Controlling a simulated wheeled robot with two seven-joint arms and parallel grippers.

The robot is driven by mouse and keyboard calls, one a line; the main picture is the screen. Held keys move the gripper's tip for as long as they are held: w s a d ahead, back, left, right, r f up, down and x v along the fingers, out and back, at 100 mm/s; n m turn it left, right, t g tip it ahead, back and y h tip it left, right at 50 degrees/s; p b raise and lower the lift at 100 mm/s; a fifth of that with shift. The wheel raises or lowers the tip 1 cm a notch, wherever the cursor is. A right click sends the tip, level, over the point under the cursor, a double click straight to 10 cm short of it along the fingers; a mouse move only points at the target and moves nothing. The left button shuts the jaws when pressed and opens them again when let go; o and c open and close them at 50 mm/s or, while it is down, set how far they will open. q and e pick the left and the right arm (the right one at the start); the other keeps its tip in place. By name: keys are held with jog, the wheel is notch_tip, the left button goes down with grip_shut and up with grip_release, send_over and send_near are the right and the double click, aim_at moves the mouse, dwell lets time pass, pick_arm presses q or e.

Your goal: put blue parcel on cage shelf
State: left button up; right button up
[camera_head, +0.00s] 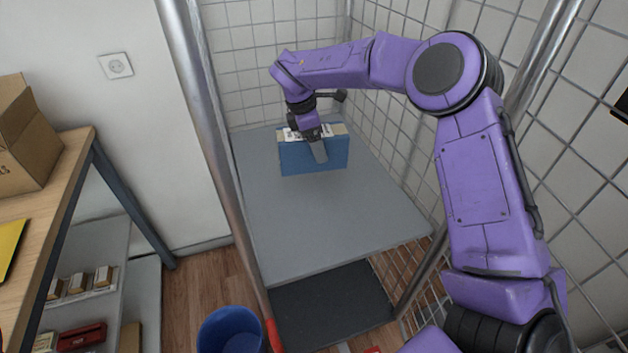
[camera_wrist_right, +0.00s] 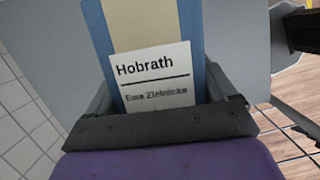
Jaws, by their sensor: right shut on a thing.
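The blue parcel (camera_head: 300,157) is a box with a tan strip and a white label on top, standing upright at the back of the grey cage shelf (camera_head: 320,220). My right gripper (camera_head: 318,150) is shut on it from above, one finger showing against its front face. In the right wrist view the parcel (camera_wrist_right: 196,50) sits between the jaws (camera_wrist_right: 160,118), with its label reading "Hobrath" facing the camera. I cannot tell whether its underside touches the shelf. My left gripper is not in view.
Wire mesh walls (camera_head: 245,60) and metal posts (camera_head: 215,130) enclose the shelf. Its front and middle are clear. A lower dark shelf (camera_head: 330,305) lies below. At left are a wooden table (camera_head: 55,195) with a cardboard box (camera_head: 30,145), and a blue bin (camera_head: 230,332) on the floor.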

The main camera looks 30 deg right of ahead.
jog(key=shift+n, duration=0.8)
jog(key=w+d+f, duration=0.1)
jog(key=w+d, duration=0.1)
jog(key=d, duration=0.1)
jog(key=shift+f, duration=0.4)
jog(key=shift+s+f, duration=0.25)
jog(key=shift+f, duration=0.3)
jog(key=shift+s+f, duration=0.2)
jog(key=shift+f, duration=0.35)
jog(key=p, duration=0.2)
send_over(322, 185)
notch_tip(322, 185, down, 7)
jog(key=shift+r, duration=0.15)
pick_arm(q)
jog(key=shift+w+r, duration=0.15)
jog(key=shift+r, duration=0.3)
pick_arm(e)
jog(key=shift+t, duration=0.3)
jog(key=shift+f+b, duration=0.25)
jog(key=shift+b, duration=0.15)
jog(key=o, duration=1.4)
jog(key=shift+c, duration=0.2)
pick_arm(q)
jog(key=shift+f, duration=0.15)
pick_arm(e)
jog(key=shift+o, duration=0.2)
jog(key=shift+r, duration=0.15)
